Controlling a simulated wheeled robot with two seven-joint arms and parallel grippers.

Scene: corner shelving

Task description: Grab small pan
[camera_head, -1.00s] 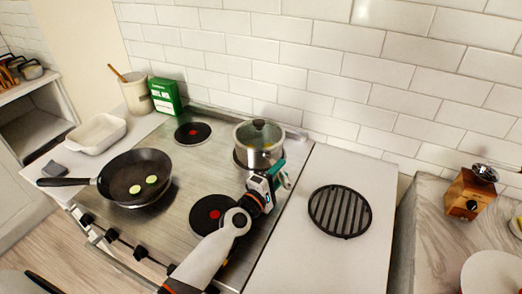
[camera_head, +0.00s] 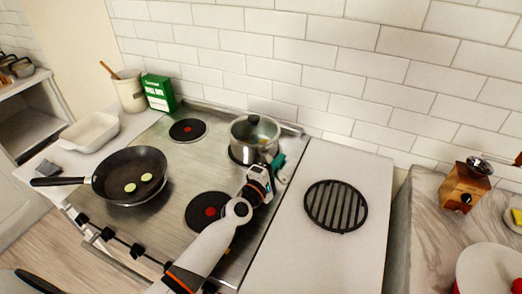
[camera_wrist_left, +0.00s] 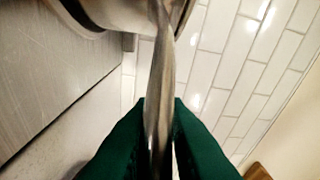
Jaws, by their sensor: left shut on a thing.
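My left gripper (camera_head: 277,164) is at the pan's front right side. In the left wrist view, its green fingers (camera_wrist_left: 159,112) are closed on the pan's metal handle (camera_wrist_left: 160,62), with the pan's side (camera_wrist_left: 120,12) at the top. The handle is mostly hidden in the head view. My right gripper is out of view.
A black frying pan (camera_head: 118,162) with green slices sits at the stove's left. Free burners (camera_head: 188,131) lie at back left and front right (camera_head: 208,211). A black grill grate (camera_head: 336,207) lies on the right white counter (camera_head: 318,262). A tiled wall (camera_head: 330,65) stands close behind.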

